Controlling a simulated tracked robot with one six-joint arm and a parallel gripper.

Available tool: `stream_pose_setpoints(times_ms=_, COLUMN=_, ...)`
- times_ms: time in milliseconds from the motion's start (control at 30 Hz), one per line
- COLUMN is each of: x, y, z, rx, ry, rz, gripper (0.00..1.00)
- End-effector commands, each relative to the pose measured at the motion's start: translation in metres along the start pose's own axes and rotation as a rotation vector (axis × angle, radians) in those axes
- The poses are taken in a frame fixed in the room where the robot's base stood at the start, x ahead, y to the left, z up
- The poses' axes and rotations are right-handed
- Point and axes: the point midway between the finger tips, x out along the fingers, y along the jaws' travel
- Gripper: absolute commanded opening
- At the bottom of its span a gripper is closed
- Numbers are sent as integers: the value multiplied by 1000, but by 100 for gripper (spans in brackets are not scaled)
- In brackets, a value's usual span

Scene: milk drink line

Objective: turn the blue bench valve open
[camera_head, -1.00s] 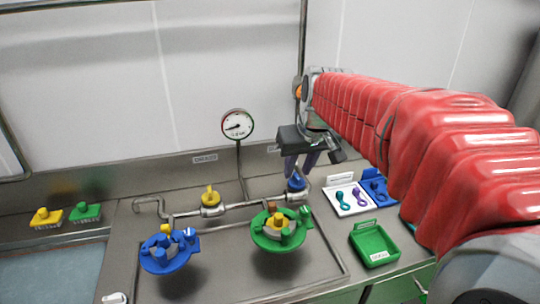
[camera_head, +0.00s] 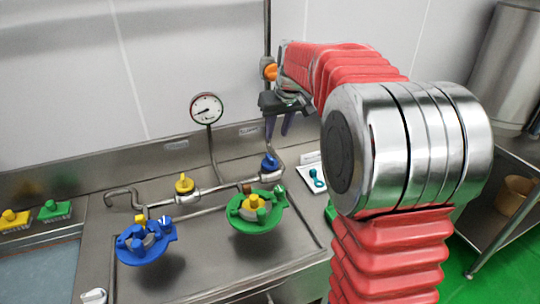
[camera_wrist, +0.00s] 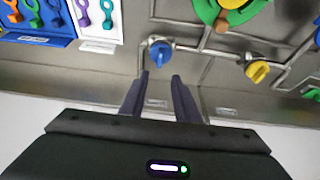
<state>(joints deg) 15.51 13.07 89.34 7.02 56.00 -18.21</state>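The blue bench valve (camera_head: 270,166) is a small blue knob at the right end of the steel pipe run on the bench. It also shows in the wrist view (camera_wrist: 160,54), just beyond the fingertips. My gripper (camera_head: 279,135) is above the blue valve, in front of the back wall. In the wrist view my gripper (camera_wrist: 160,76) has its two dark fingers apart with nothing between them. The blue knob lines up with the gap between them, and the fingers appear clear of it.
A yellow valve (camera_head: 184,184) sits left on the same pipe. A pressure gauge (camera_head: 206,108) stands behind. A blue fixture (camera_head: 139,244) and a green fixture (camera_head: 241,220) stand in front. A white tool tray (camera_head: 309,175) is at right, partly hidden by my arm.

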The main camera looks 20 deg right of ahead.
Motion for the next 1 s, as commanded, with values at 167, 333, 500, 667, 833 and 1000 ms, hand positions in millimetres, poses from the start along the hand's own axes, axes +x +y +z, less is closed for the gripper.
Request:
stream_pose_setpoints(times_ms=167, x=11, y=0, z=0, rx=0, ry=-2, rz=-1, gripper=29)
stream_pose_setpoints(times_ms=333, x=32, y=0, z=1, rx=0, ry=-3, rz=-1, gripper=29)
stream_pose_setpoints(times_ms=500, x=58, y=0, z=1, rx=0, ry=-3, rz=-1, gripper=29)
stream_pose_setpoints(times_ms=667, x=83, y=0, z=1, rx=0, ry=-4, rz=-1, gripper=29)
stream_pose_setpoints(times_ms=833, x=109, y=0, z=1, rx=0, ry=-4, rz=-1, gripper=29)
stream_pose_setpoints(times_ms=1000, x=129, y=0, z=1, rx=1, ry=-2, rz=-1, gripper=29)
